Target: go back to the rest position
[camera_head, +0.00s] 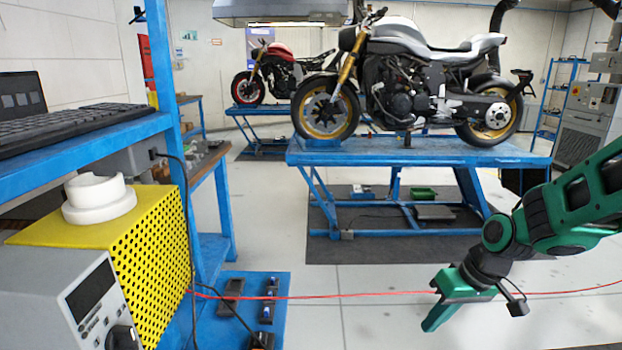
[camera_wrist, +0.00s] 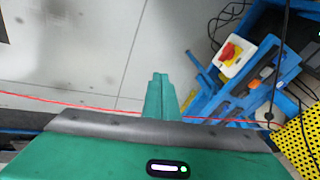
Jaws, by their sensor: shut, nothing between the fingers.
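My gripper (camera_head: 430,323) is at the lower right in the head view, at the end of my green and black arm. It points down over the grey floor (camera_head: 372,310) with nothing under it but floor. In the wrist view my gripper (camera_wrist: 160,80) shows its green fingers together, shut and empty. It touches no object that I can see.
A blue rack (camera_head: 60,132) with a laptop and a yellow perforated box (camera_head: 150,250) stands at left. A blue lift table (camera_head: 420,152) bears a silver motorcycle (camera_head: 410,75). A red line crosses behind my gripper. A red-and-yellow switch (camera_wrist: 230,54) shows in the wrist view.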

